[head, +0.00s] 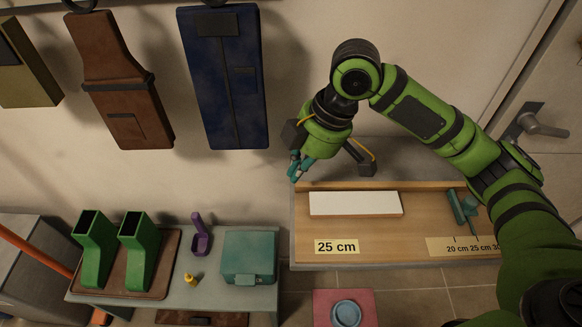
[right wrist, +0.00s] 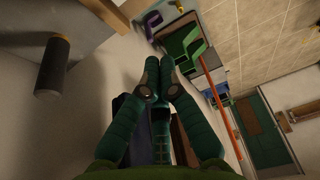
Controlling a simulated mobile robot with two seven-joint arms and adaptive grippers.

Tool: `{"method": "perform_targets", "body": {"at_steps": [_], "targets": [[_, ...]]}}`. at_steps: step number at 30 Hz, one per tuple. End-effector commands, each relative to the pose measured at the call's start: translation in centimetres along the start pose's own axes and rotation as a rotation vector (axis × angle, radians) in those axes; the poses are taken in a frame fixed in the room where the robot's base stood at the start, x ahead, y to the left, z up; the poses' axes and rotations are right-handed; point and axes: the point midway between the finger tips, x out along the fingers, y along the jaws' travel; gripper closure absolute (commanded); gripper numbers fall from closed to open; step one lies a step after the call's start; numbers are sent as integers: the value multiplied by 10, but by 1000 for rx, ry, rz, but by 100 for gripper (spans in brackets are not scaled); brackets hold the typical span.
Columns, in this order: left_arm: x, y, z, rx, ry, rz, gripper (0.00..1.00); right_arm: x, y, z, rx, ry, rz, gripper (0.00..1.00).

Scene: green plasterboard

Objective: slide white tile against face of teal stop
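The white tile (head: 355,204) lies flat and lengthwise on a wooden board (head: 400,240), near its raised back edge. The teal stop (head: 457,208) stands on the right part of the board, with a clear gap between it and the tile's right end. My right gripper (head: 297,170) is in the air above the board's back left corner, apart from tile and stop. Its teal fingertips (right wrist: 159,72) meet in the right wrist view, with nothing seen between them. My left gripper is not in view.
A "25 cm" label (head: 337,247) sits at the board's front left; a scale strip (head: 463,245) lies before the stop. A side table (head: 215,297) to the left carries green boots (head: 138,250), a purple scoop (head: 201,238) and a teal box (head: 249,256).

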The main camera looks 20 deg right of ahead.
Motion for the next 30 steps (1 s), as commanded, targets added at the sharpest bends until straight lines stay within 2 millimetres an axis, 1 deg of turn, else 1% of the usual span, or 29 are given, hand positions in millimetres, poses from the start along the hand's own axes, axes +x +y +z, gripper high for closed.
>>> {"method": "perform_targets", "body": {"at_steps": [1,3,5,8,9,11,12,13,15,17,20,21,24,25,27,30], "targets": [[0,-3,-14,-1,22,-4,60,-2,0,1,-2,-4,-2,100],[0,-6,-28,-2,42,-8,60,-2,0,1,-3,-6,-5,100],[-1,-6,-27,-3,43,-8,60,2,0,1,-3,-5,-7,100],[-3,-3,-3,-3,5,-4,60,16,-1,1,-3,-6,-9,100],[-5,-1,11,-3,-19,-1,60,23,-1,1,-4,-6,-9,100],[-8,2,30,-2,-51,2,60,35,-1,0,-3,-5,-9,100],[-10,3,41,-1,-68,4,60,44,-1,1,-2,-6,-10,100],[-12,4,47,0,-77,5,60,51,-1,0,-2,-6,-9,100],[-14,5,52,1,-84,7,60,66,-1,0,-3,-5,-9,100],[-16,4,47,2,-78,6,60,79,-1,0,-2,-5,-9,100],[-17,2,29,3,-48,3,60,99,-1,0,-2,-4,-7,100],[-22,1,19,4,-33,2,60,90,1,10,0,-7,-1,100],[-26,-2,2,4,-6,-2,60,86,0,24,-1,-5,-2,100],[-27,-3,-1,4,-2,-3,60,85,0,27,-2,-6,-2,100],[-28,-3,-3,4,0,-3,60,83,0,32,-2,-5,-3,100],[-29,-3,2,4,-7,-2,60,82,0,37,-3,-3,-2,100]]}}
